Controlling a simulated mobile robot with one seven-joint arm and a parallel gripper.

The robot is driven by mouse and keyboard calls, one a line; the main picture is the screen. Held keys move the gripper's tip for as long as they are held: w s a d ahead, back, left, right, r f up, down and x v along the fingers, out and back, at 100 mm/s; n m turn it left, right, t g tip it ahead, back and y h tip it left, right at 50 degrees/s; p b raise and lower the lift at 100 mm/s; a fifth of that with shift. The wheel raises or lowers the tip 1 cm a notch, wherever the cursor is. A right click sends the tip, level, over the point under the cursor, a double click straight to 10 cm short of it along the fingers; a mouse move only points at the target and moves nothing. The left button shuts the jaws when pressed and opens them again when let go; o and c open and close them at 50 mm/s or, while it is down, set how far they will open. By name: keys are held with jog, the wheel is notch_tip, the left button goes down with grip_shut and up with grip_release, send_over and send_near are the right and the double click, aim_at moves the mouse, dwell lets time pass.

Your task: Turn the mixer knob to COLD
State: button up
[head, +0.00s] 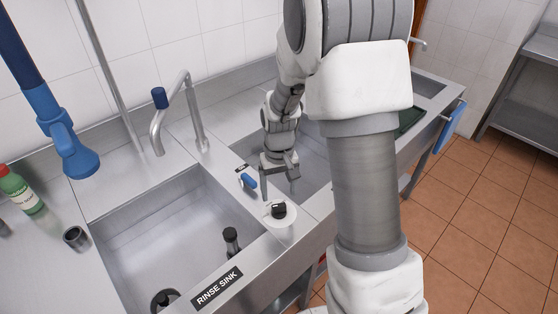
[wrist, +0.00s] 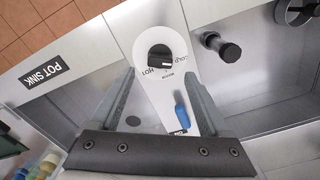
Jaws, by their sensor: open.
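The mixer knob (head: 279,210) is a black knob on a round white dial (head: 271,222), on the steel strip between two sink basins. In the wrist view the knob (wrist: 160,57) sits beyond the fingertips, between their lines. A pale mark shows on the knob. My gripper (head: 279,186) is open and empty, close to the dial but apart from the knob. Its two fingers also show in the wrist view (wrist: 157,82).
A blue lever (head: 248,181) stands on the same strip, close to the fingers. The rinse sink (head: 150,215) holds a black-topped upright part (head: 231,240). A tall faucet (head: 197,115) and a blue spray head (head: 75,150) rise behind. A green bottle (head: 20,190) stands left.

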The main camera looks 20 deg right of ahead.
aim_at(279, 205)
notch_tip(279, 205, up, 12)
jog(key=shift+f, duration=0.25)
dwell(0.4)
